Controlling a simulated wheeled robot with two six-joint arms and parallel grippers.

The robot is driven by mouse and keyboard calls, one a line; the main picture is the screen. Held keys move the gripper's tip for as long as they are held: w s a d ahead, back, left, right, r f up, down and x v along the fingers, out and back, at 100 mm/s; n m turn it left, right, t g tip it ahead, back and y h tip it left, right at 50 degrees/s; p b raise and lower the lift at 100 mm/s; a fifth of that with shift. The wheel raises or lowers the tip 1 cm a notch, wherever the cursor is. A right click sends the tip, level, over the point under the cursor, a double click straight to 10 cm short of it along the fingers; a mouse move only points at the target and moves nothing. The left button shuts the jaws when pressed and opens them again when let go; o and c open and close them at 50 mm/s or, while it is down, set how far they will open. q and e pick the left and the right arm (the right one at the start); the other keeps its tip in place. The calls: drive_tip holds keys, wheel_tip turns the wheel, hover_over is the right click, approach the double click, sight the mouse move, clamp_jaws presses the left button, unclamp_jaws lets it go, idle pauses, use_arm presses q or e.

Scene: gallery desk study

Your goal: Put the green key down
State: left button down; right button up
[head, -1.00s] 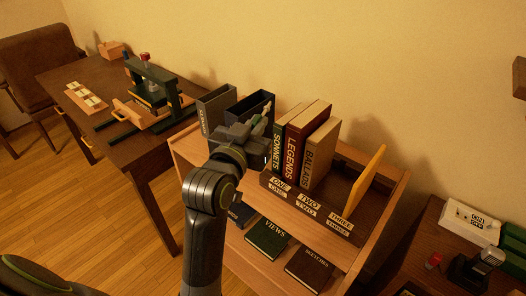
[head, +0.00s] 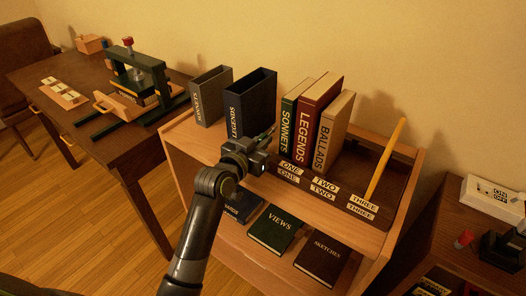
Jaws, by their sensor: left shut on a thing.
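My right gripper is not in view.
The bookcase top (head: 183,130) holds a grey slipcase (head: 211,97), the dark slipcase (head: 250,103), and the books Sonnets (head: 288,122), Legends (head: 316,117) and Ballads (head: 333,132). A yellow board (head: 384,160) leans at the right. A desk with a green press (head: 135,72) stands at left.

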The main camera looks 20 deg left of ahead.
use_arm(q)
drive_tip(key=shift+f, duration=1.55)
drive_tip(key=shift+f+b, duration=0.1)
drive_tip(key=shift+b, duration=0.2)
drive_tip(key=shift+f, duration=0.15)
drive_tip(key=c, duration=1.6)
unclamp_jaws()
drive_tip(key=shift+o, duration=0.2)
